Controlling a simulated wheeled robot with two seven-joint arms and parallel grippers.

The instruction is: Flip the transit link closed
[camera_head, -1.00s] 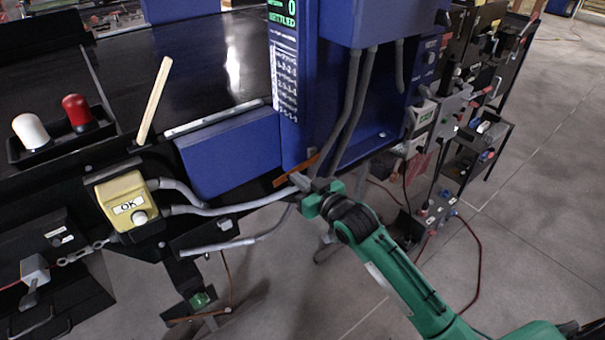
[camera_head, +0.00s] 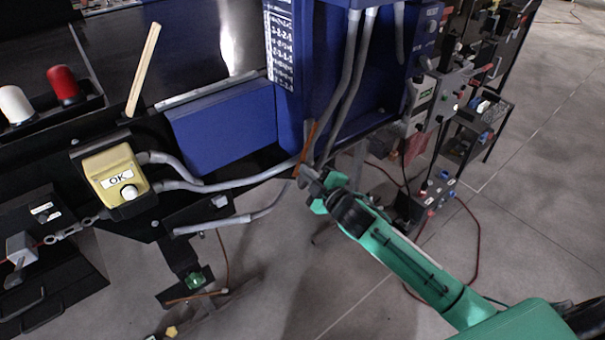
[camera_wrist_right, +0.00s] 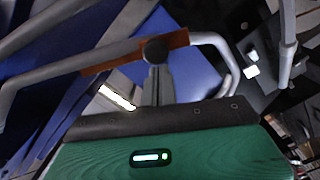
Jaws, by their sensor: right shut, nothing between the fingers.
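The transit link appears to be the thin orange-brown strip (camera_head: 307,146) at the lower front corner of the blue housing. It stands steeply tilted, its upper end leaning right. In the right wrist view the strip (camera_wrist_right: 178,40) runs across behind my fingertips, with a dark round knob (camera_wrist_right: 155,50) on it. My right gripper (camera_head: 303,174) is shut and empty, its tips at the strip's lower part. In the wrist view the right gripper (camera_wrist_right: 156,72) reaches up to the knob; I cannot tell whether they touch. My left gripper is not in view.
Grey cables (camera_head: 348,85) hang down the blue housing (camera_head: 225,135) close to the strip. A yellow OK button box (camera_head: 115,178) is at the left. A black rack with devices (camera_head: 465,140) stands at the right. Open floor lies below my right arm.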

